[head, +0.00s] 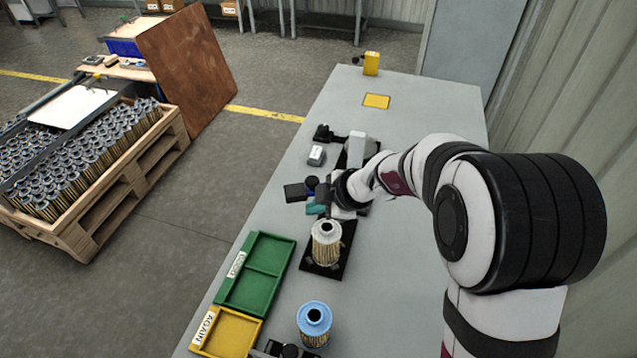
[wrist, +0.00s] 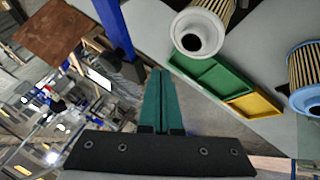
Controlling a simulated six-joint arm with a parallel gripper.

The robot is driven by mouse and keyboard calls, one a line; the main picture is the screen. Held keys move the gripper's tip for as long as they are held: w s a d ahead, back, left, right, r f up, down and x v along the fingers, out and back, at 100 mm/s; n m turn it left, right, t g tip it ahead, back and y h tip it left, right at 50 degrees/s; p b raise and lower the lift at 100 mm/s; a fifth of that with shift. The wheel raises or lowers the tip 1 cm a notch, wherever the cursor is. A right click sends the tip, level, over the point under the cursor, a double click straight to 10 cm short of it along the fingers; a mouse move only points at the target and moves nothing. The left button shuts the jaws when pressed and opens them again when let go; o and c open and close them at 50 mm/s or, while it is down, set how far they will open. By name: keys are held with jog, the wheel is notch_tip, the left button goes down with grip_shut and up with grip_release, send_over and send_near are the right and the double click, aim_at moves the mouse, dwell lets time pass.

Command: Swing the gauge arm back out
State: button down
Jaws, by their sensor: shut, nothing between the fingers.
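My gripper (head: 317,209) is shut, its teal fingers pressed together with nothing between them. The fingers also fill the middle of the wrist view (wrist: 160,100). A blue bar (wrist: 115,28), which looks like the gauge arm, runs down from the top edge just left of the fingertips. I cannot tell whether they touch. In the head view only a bit of blue (head: 322,190) shows beside my gripper; my wrist hides the rest. A pale-topped filter cartridge (head: 326,243) stands upright on a black base (head: 341,265), just in front of my gripper.
A blue-topped cartridge (head: 314,322) stands near the table's front. A green tray (head: 250,285) and a yellow tray (head: 232,331) lie along the left edge. The far table is mostly clear.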

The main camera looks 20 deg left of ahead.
aim_at(298, 187)
jog(key=shift+w+a, duration=0.35)
jog(key=shift+w, duration=0.2)
jog(key=shift+w+a, duration=0.3)
jog(key=shift+w, duration=0.25)
jog(key=shift+w+a+m+t, duration=0.4)
jog(key=shift+a+m+t, duration=0.15)
jog(key=shift+m, duration=0.25)
jog(key=shift+w+a, duration=1.05)
